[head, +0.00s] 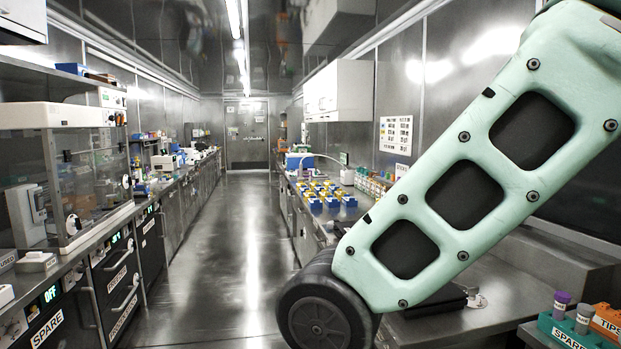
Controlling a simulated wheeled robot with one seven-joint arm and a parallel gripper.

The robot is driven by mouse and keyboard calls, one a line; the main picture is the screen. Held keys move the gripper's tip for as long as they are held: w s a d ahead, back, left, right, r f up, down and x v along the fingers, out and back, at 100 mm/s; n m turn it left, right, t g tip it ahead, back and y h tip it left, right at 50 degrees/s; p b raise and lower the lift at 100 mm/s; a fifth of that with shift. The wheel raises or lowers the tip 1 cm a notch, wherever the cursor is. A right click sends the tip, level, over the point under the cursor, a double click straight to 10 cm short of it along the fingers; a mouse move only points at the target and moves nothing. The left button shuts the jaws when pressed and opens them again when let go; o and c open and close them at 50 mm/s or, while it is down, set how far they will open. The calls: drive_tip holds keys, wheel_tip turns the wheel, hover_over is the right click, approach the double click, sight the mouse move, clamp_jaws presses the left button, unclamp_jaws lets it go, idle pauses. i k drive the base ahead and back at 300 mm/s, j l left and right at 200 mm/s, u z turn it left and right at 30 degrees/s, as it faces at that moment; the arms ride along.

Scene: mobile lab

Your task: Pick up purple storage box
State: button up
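I cannot make out a purple storage box in the head view. The only clear purple is the cap of a tube (561,301) in a teal rack (571,334) marked SPARE at the lower right. My mint-green arm link crosses the right side and hides much of the right bench. My gripper is not in view.
A clear aisle (245,230) runs to a closed door (247,135). The left bench holds a glass-fronted cabinet (92,165) above dark drawers. Blue and yellow boxes (325,192) crowd the right bench. An orange TIPS box (606,322) stands lower right.

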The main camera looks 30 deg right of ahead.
sight(307, 173)
drive_tip(key=i+j+u, duration=0.1)
drive_tip(key=i, duration=0.35)
drive_tip(key=i+j+u, duration=0.15)
drive_tip(key=i, duration=0.35)
drive_tip(key=i+z, duration=0.15)
drive_tip(key=i, duration=0.8)
drive_tip(key=i+j+z, duration=0.2)
drive_tip(key=i, duration=0.8)
drive_tip(key=i+z, duration=0.2)
drive_tip(key=i, duration=0.8)
drive_tip(key=i+z, duration=0.25)
drive_tip(key=i, duration=2.7)
drive_tip(key=i+z, duration=0.15)
drive_tip(key=i, duration=0.35)
drive_tip(key=i+j+z, duration=0.15)
drive_tip(key=i, duration=0.35)
drive_tip(key=i+j+z, duration=0.15)
drive_tip(key=i, duration=0.4)
drive_tip(key=i+j+z, duration=0.1)
drive_tip(key=i+z, duration=0.35)
drive_tip(key=i+j+z, duration=0.2)
drive_tip(key=i+z, duration=0.25)
drive_tip(key=i+j+z, duration=0.25)
drive_tip(key=z, duration=0.25)
drive_tip(key=j, duration=0.25)
